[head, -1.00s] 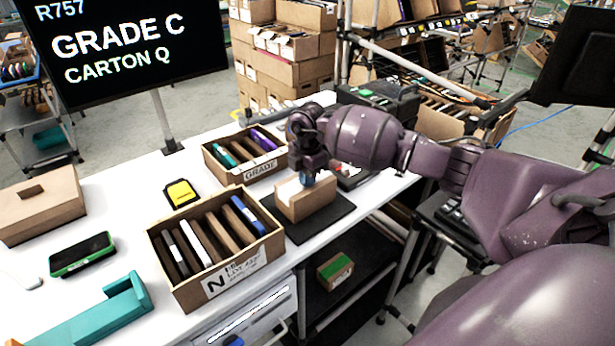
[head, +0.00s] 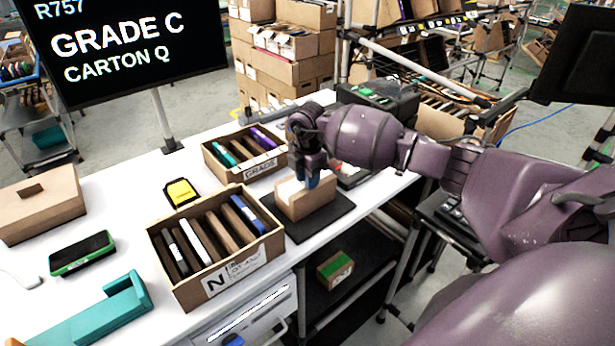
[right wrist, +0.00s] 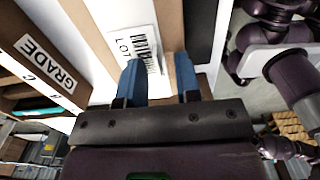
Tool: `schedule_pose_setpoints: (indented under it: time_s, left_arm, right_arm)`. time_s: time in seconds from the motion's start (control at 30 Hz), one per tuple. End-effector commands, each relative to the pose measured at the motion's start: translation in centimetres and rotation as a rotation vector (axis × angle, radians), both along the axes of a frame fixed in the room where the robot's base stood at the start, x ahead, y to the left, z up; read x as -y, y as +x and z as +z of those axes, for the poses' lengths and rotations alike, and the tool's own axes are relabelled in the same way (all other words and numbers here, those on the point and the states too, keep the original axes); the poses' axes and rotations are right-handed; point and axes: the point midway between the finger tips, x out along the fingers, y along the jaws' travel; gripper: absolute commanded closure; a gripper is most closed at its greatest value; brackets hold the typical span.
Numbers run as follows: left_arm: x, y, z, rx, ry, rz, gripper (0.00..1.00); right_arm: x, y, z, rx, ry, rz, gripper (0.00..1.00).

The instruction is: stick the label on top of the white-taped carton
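The white-taped carton (head: 308,205) is a small brown box on a black mat (head: 335,216), with white tape along its top. My right gripper (head: 307,180) is right over it, fingers pointing down. In the right wrist view its two blue fingers (right wrist: 160,80) are apart, with nothing gripped between them. A white label (right wrist: 135,45) with black print lies on the white tape on the carton's top (right wrist: 172,30), slightly askew and partly covered by one finger. The label cannot be made out in the head view. My left gripper is out of view.
An open carton marked N (head: 215,245) and a carton marked GRADE (head: 245,155) hold upright items. A yellow-black device (head: 181,193), a green-edged device (head: 82,253), a teal holder (head: 105,312) and a brown box (head: 40,205) lie left. A green-taped carton (head: 335,268) sits on the shelf below.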

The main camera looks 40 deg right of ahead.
Motion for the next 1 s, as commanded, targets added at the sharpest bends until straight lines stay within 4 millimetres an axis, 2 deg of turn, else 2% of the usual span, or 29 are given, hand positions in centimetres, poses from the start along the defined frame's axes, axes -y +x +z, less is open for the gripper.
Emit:
schedule_pose_setpoints:
  time_s: [0.17, 0.5, 0.7, 1.0]
  left_arm:
    - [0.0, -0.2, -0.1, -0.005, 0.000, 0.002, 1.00]
    - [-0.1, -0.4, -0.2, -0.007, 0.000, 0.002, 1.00]
    - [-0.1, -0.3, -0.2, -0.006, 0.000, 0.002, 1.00]
    - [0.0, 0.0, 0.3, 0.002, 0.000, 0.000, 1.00]
  right_arm:
    - [0.0, 0.1, 1.0, 0.002, 0.000, 0.000, 0.69]
    - [0.0, 0.1, 6.8, 0.003, -0.001, 0.001, 0.69]
    - [0.0, 0.0, 9.6, 0.002, -0.001, 0.000, 0.69]
    - [0.0, 0.0, 11.4, 0.001, 0.000, 0.000, 0.69]
